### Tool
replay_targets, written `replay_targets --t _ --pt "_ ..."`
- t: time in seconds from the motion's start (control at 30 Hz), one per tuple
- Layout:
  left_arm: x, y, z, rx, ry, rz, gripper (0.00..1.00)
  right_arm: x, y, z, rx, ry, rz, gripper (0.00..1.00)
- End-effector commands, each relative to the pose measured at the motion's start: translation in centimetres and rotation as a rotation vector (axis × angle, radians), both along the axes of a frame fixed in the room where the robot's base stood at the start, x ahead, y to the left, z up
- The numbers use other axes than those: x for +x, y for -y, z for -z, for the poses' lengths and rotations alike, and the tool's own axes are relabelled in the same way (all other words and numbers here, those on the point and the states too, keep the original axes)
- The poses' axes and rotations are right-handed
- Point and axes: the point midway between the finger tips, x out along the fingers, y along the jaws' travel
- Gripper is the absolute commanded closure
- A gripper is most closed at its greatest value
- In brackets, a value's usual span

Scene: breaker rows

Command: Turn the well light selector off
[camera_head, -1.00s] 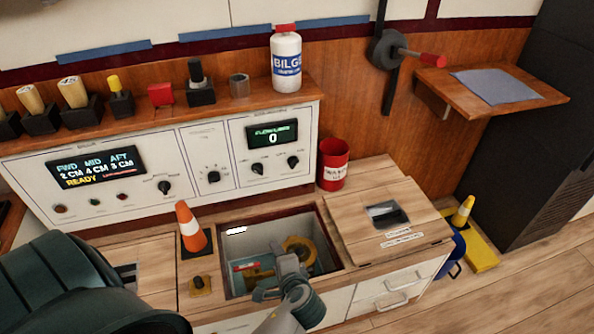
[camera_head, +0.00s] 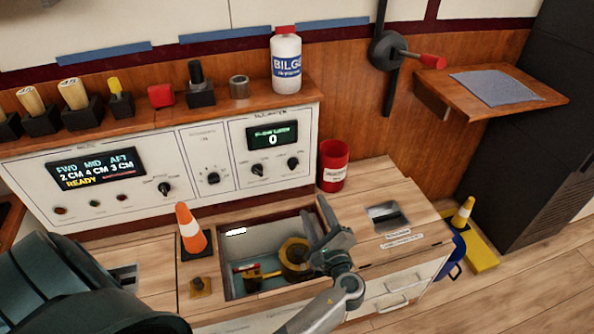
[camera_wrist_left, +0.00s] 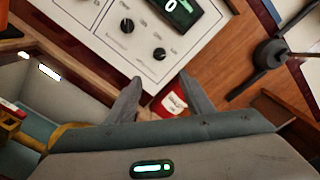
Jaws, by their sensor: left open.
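The white control panel (camera_head: 230,190) carries several black rotary knobs, and its small labels are too blurred to show which is the well light selector. One knob (camera_head: 164,188) is beside the left display, one (camera_head: 213,178) is in the middle section, and two (camera_head: 257,169) (camera_head: 293,162) are under the right display. A bright white strip (camera_head: 236,231) shows on the wall inside the open well (camera_head: 262,235). My left gripper (camera_head: 316,215) is open and empty above the well's right side, apart from the knobs. Its spread fingers (camera_wrist_left: 158,82) show in the wrist view. My right gripper is out of view.
An orange cone (camera_head: 190,232) stands left of the well. A red can (camera_head: 333,165) stands behind its right corner, and a wooden lid (camera_head: 370,225) lies to the right. A yellow-brown round object (camera_head: 294,258) is inside the well. Bottle (camera_head: 286,62) and blocks line the shelf above.

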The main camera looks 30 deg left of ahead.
Motion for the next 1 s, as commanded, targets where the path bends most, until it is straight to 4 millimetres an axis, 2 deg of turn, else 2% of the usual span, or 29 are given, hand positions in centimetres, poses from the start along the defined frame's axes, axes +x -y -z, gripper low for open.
replay_targets --t 0.17,0.37,1.0 --pt "0.7 -0.9 0.0 0.002 0.000 0.000 0.53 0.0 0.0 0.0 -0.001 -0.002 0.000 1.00" --pt "2.4 -2.9 -0.1 0.002 0.001 -0.001 0.53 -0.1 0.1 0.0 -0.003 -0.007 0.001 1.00" --pt "9.6 -11.3 0.0 0.000 0.000 -0.001 0.53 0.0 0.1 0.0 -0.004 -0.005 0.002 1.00"
